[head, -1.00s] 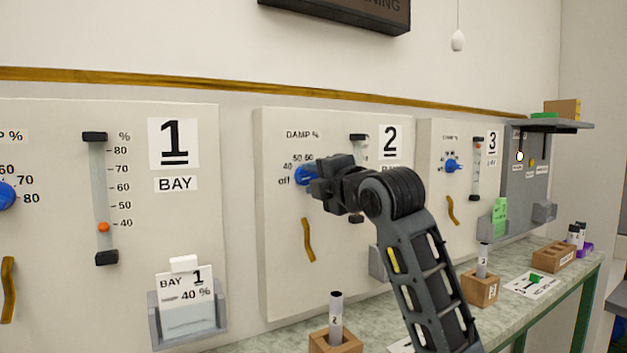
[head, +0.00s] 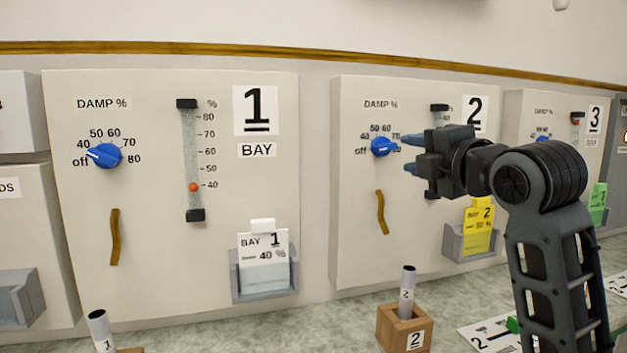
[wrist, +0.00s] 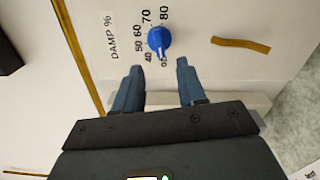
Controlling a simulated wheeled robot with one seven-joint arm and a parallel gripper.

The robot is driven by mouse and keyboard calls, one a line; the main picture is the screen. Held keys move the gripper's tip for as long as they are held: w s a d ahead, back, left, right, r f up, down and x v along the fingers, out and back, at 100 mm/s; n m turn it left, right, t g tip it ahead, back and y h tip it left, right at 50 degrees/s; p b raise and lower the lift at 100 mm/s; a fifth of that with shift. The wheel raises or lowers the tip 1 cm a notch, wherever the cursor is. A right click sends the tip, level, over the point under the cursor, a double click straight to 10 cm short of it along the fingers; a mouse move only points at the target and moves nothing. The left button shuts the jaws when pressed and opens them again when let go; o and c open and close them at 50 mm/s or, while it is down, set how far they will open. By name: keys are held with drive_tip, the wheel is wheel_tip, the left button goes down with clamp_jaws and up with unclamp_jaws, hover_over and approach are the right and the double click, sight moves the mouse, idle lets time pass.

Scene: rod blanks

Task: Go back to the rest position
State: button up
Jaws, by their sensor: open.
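My gripper (head: 409,155) is open and empty, in front of the bay 2 panel (head: 350,230). Its two blue-grey fingers point left in the head view, just right of the blue bay 2 damp knob (head: 381,147). In the wrist view, my gripper (wrist: 162,74) has its fingers spread, with the knob (wrist: 159,40) beyond the fingertips and nothing between them. The knob appears clear of the fingers. My forearm and wrist hide part of the bay 2 slider and the bay 3 panel.
The bay 1 panel (head: 75,220) stands at left, its card holder (head: 265,282) holding a white card. Bay 2's holder has a yellow card (head: 479,228). Wooden block 2 (head: 404,328) with an upright rod stands on the counter below. Open air lies in front of the panels.

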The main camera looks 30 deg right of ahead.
drive_tip(key=s+a+f+m+y, duration=0.1)
drive_tip(key=s+a+f+m, duration=0.25)
drive_tip(key=a+f, duration=0.4)
drive_tip(key=s+a+f+m, duration=0.3)
drive_tip(key=a+f+m, duration=0.15)
drive_tip(key=f, duration=0.65)
drive_tip(key=s+a+f+m+y, duration=0.1)
drive_tip(key=s+a+f+m, duration=0.35)
drive_tip(key=f, duration=0.45)
drive_tip(key=s+a+f+m+g+y, duration=0.1)
drive_tip(key=s+a+f, duration=0.25)
drive_tip(key=s, duration=0.25)
drive_tip(key=s+a+f+m+g, duration=0.1)
drive_tip(key=s+a+f+m, duration=0.1)
drive_tip(key=s+f, duration=0.35)
drive_tip(key=s+a+r+m+y, duration=0.1)
drive_tip(key=s+r+y, duration=0.1)
drive_tip(key=s, duration=1.3)
drive_tip(key=shift+s+g, duration=0.3)
drive_tip(key=shift+s, duration=0.1)
